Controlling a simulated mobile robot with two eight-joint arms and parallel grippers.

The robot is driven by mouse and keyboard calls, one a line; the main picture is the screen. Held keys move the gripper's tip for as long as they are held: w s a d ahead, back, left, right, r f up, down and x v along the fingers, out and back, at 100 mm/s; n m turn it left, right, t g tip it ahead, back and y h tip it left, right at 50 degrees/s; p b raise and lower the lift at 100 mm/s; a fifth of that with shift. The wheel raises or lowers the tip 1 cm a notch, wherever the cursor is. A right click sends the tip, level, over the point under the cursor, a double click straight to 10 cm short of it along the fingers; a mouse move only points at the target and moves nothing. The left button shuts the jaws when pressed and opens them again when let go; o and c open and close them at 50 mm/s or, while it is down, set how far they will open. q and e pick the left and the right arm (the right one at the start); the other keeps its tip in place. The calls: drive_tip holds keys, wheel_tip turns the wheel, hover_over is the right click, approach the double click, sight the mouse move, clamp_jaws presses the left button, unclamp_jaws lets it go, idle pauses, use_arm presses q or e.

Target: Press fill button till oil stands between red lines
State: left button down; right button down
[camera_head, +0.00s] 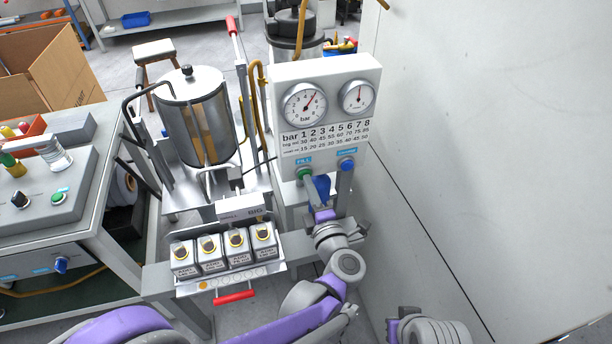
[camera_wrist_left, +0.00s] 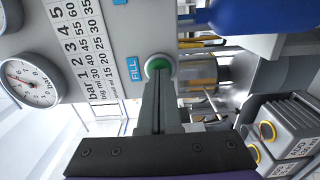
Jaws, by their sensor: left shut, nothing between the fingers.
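The green fill button (camera_head: 305,173) sits under the FILL label on the white gauge panel (camera_head: 325,115). My left gripper (camera_head: 308,182) is shut and empty, its fingertips at this button. In the left wrist view the shut fingers (camera_wrist_left: 158,90) reach up to the green button (camera_wrist_left: 159,66) and overlap its lower edge; I cannot tell whether it is pressed in. The steel oil tank (camera_head: 175,130) with amber showing in its window stands left of the panel. I cannot make out the oil level or any red lines. My right gripper is not in view.
A blue button (camera_head: 347,165) is right of the green one. Two dials, the larger (camera_head: 304,104) at left, top the panel. Several labelled containers (camera_head: 238,250) stand in a row below the tank. A grey workbench (camera_head: 50,190) is at left; a white wall (camera_head: 500,130) closes the right.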

use_arm(q)
drive_tip(key=shift+w+a, duration=0.1)
drive_tip(key=shift+w, duration=0.2)
drive_tip(key=v, duration=0.7)
idle(0.3)
drive_tip(key=shift+s, duration=0.1)
drive_tip(key=v, duration=0.5)
drive_tip(key=shift+s, duration=0.4)
